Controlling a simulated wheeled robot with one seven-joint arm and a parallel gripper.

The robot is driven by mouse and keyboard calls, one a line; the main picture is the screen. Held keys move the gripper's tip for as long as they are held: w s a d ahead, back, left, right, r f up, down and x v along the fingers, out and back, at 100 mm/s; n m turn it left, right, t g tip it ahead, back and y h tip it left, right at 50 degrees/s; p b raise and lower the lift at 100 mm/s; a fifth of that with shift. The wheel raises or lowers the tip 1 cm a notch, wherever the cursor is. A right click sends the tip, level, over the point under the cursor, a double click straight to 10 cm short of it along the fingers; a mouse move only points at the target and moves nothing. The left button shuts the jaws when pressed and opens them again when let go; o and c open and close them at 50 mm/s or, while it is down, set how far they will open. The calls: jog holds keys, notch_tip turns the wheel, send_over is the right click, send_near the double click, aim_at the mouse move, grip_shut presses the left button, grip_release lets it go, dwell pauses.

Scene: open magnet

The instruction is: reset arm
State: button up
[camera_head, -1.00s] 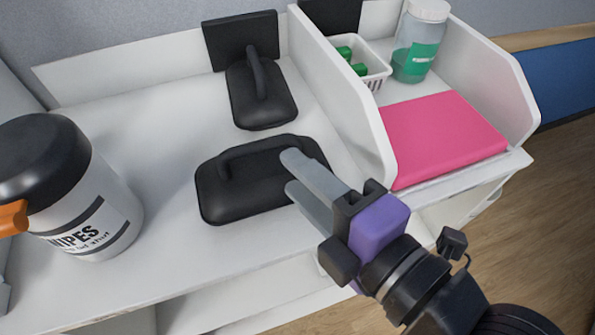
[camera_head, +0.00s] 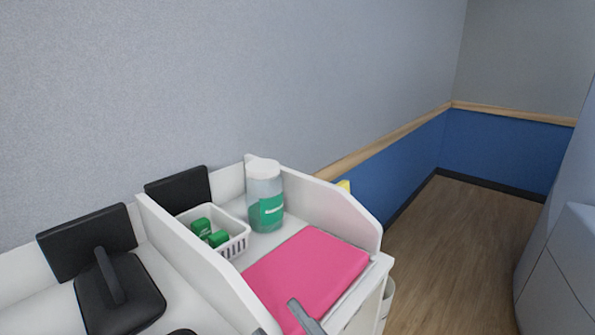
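Only the grey fingers of my gripper (camera_head: 287,322) show, at the bottom edge of the view. One finger stands in front of the pink pad and the other tip is lower left, with a gap between them. I see nothing held between them. The rest of my arm is out of view. A black handled block (camera_head: 125,300) lies at the lower left, against a black plate (camera_head: 85,242). A second black block (camera_head: 183,332) barely shows at the bottom edge.
Open wood floor (camera_head: 440,250) lies to the right, with a pale cabinet (camera_head: 565,265) at the far right.

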jog(key=s+d+f+m+t+h, duration=0.1)
jog(key=s+d+f+m+h, duration=0.2)
jog(key=d+f+m, duration=0.3)
jog(key=s+d+f+m+t+h, duration=0.2)
jog(key=s+d+f+m+h, duration=0.2)
jog(key=d, duration=0.4)
jog(key=s+d+f+m+g+h, duration=0.1)
jog(key=s+d+f+g+h, duration=0.1)
jog(key=s+f, duration=0.3)
jog(key=s+d+f+m+g+h, duration=0.2)
jog(key=s+d+f, duration=0.2)
jog(key=s, duration=0.8)
jog(key=shift+s+d+f, duration=0.35)
jog(key=shift+s+d, duration=0.05)
jog(key=shift+d, duration=0.15)
